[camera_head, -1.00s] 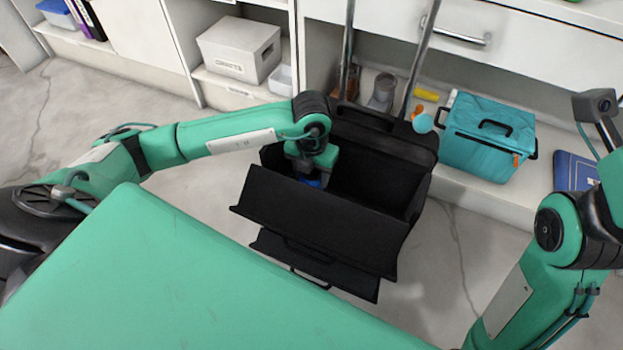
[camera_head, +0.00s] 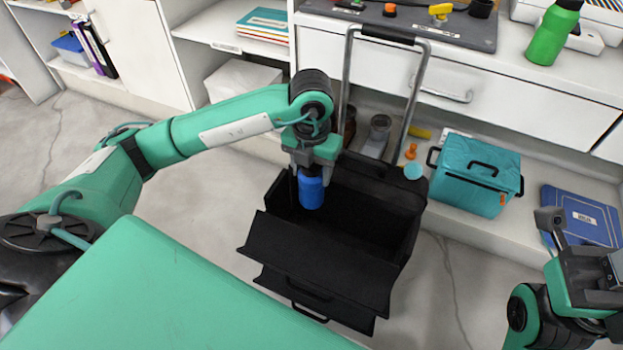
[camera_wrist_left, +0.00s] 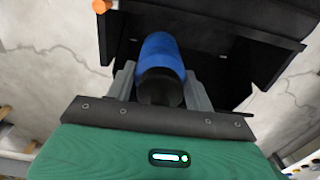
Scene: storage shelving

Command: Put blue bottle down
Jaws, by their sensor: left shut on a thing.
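The blue bottle (camera_head: 311,190) hangs upright from my left gripper (camera_head: 312,168), which is shut on its upper part. In the left wrist view the blue bottle (camera_wrist_left: 161,62) sits between the two grey fingers of the left gripper (camera_wrist_left: 160,88), its dark cap nearest the camera. The bottle is over the open black case (camera_head: 385,246), toward its left rear side. I cannot tell whether its base touches anything. My right arm (camera_head: 575,290) shows at the lower right; its fingertips are not clearly seen.
The case has a raised metal handle (camera_head: 413,85) and open front flaps (camera_head: 300,255). A teal cooler bag (camera_head: 478,178) and a blue book (camera_head: 580,215) lie on the low shelf. A green bottle (camera_head: 552,35) stands on the counter.

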